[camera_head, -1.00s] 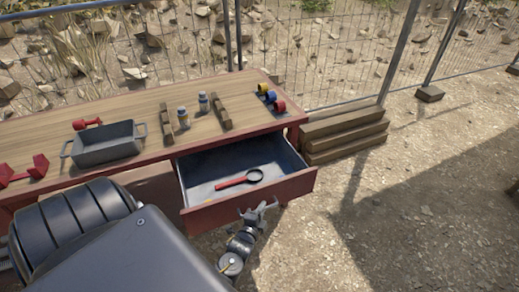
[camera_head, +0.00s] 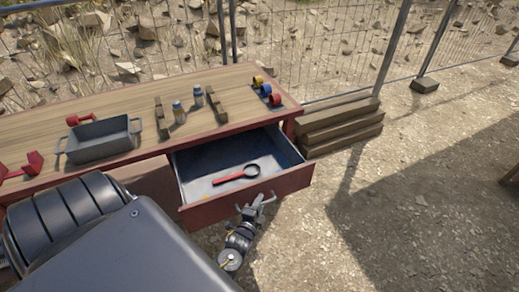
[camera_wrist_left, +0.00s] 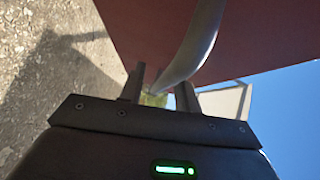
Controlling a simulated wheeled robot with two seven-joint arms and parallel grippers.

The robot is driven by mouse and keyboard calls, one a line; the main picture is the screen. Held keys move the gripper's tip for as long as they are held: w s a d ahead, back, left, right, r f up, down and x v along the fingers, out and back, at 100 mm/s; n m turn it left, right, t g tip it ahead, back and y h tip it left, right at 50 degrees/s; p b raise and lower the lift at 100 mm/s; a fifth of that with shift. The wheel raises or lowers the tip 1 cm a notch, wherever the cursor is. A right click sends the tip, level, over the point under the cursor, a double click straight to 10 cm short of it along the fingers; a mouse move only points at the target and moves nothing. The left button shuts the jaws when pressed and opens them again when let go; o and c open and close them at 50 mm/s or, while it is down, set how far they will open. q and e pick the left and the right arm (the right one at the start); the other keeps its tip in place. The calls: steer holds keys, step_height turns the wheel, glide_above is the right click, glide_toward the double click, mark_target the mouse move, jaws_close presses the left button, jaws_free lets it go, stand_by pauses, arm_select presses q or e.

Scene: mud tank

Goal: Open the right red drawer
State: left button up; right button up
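The right red drawer (camera_head: 212,210) stands pulled out from the front of the red-framed workbench, its grey inside showing. A red-handled magnifying glass (camera_head: 237,175) lies in it. My left gripper (camera_head: 256,206) is at the drawer's front face, with its fingers spread apart. In the left wrist view, the curved metal handle (camera_wrist_left: 201,38) runs down to the space between the two fingers (camera_wrist_left: 160,92) in front of the red drawer face (camera_wrist_left: 250,40). The fingers look apart; I cannot tell whether either touches the handle. My right gripper is not in view.
The workbench top (camera_head: 60,121) holds a grey metal bin (camera_head: 100,141), wooden blocks (camera_head: 216,103), two small bottles (camera_head: 179,112) and coloured rings (camera_head: 266,90). Stacked timbers (camera_head: 340,127) stand beside the bench's right end. Wire fencing runs behind. Open gravel lies to the right.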

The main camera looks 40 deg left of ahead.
arm_select(q)
steer(key=v, duration=1)
steer(key=shift+s+b, duration=0.35)
steer(key=shift+d+r, duration=0.1)
steer(key=shift+d, duration=0.05)
steer(key=s+d+f+n+g+h, duration=0.2)
steer(key=s+d+f+n+g, duration=0.3)
steer(key=f, duration=0.6)
steer(key=s+f+n+g+h, duration=0.2)
steer(key=s+f, duration=0.5)
steer(key=f, duration=0.5)
steer(key=s+f+n+g, duration=0.1)
steer(key=s+f+g, duration=0.2)
steer(key=s+f, duration=0.3)
steer(key=s+f+n+g+h, duration=0.1)
steer(key=s+f+g, duration=0.3)
steer(key=s, duration=0.8)
step_height(320, 180, down, 2)
steer(key=shift+s+f+n+g, duration=0.1)
steer(key=shift+s+n+g, duration=0.25)
steer(key=shift+n, duration=0.25)
